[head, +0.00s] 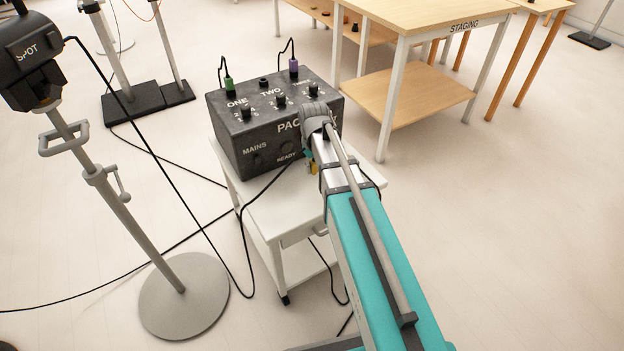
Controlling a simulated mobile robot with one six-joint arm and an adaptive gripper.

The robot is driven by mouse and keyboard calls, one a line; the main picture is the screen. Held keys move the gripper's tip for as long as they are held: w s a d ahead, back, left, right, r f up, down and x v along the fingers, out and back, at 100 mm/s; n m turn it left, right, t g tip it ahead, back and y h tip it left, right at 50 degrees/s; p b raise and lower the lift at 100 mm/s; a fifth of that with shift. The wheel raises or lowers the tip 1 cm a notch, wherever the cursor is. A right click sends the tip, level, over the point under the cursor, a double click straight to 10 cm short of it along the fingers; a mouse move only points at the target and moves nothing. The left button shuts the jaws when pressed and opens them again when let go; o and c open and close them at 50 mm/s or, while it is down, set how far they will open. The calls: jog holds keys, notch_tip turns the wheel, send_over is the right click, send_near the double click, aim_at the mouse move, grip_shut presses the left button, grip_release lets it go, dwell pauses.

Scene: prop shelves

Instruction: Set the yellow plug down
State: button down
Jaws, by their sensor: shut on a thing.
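A small patch of the yellow plug (313,169) shows beside my wrist, close to the front face of the black pack (222,140). My gripper (311,168) is largely hidden behind my own arm and is shut on the plug. The fingertips and most of the plug cannot be seen, and I cannot tell whether the plug touches the white trolley top (262,210) below. A black cable runs from near the gripper down to the left, over the trolley's edge.
A green plug (228,87) and a purple plug (293,68) stand on the pack's top, with a dark socket (264,82) between them. A spotlight stand (125,215) is at left. The staging table (430,18) is at upper right. Cables cross the floor.

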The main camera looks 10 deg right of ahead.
aim_at(312, 181)
jog(key=shift+w+f+b, duration=0.4)
jog(key=shift+w+f, duration=0.2)
jog(key=shift+f, duration=0.15)
jog(key=shift+w+f+b, duration=0.35)
jog(key=shift+f+b, duration=1.65)
jog(key=shift+b, duration=0.05)
jog(key=shift+f, duration=0.2)
jog(key=shift+c, duration=2.1)
grip_release()
jog(key=shift+r, duration=0.1)
jog(key=shift+r, duration=0.2)
notch_tip(312, 181, up, 12)
jog(key=p, duration=1.2)
